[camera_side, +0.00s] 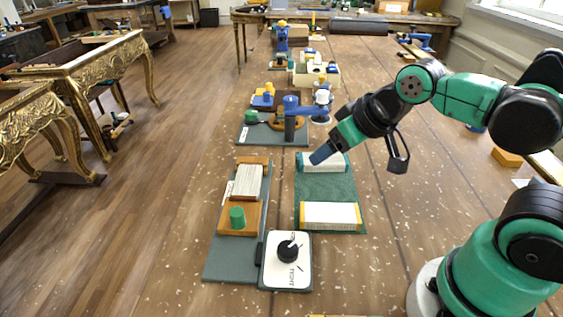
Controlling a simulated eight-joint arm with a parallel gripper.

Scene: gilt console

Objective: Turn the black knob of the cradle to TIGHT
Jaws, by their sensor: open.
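The black knob (288,250) sits on a white dial plate (272,279) with rounded corners, at the front of the table. The word TIGHT is printed on the plate below the knob, on the near side. Which mark the knob points at is too small to tell. The plate adjoins the right side of the cradle's grey base (228,265), which carries wooden blocks and a green cylinder (237,217). My gripper (319,157) has blue fingers and is open, well behind the knob and to its right, near the far end of a green mat. It is apart from the knob.
The green mat (325,187) holds a white-labelled block (330,215) at its near end and another pale block at its far end. Behind stands a grey board (243,139) with a blue clamp-like device. Bare table surrounds the dial plate in front and to the right.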

